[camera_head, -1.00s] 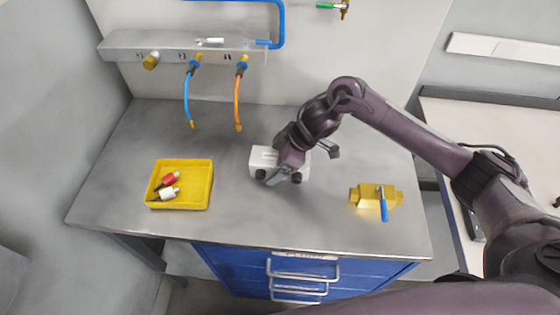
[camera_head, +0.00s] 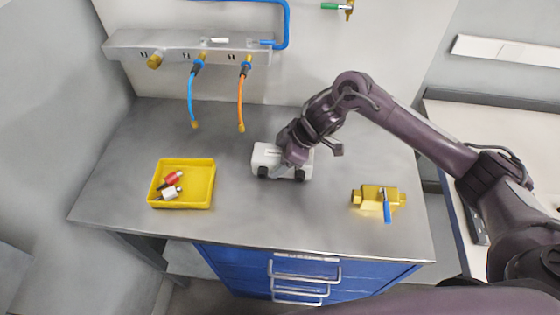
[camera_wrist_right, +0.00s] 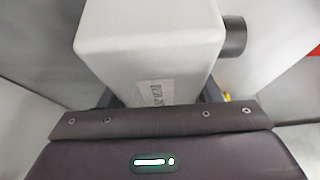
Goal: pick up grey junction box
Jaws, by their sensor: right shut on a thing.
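The grey junction box (camera_head: 267,156) is a pale block with dark round fittings on its front side. It is at the middle of the workbench in the head view, partly covered by my right gripper. My right gripper (camera_head: 284,170) comes down over the box and is shut on it. In the right wrist view the box (camera_wrist_right: 150,40) fills the space between the fingers, with a small label near the palm and a dark round fitting on its right. Whether the box touches the bench cannot be told. My left gripper is not in view.
A yellow tray (camera_head: 207,203) with a red and a white connector stands left on the workbench (camera_head: 120,190). A brass valve (camera_head: 372,192) with a blue handle lies to the right. Blue (camera_head: 191,98) and orange (camera_head: 240,100) hoses hang behind. Bench space between tray and box is clear.

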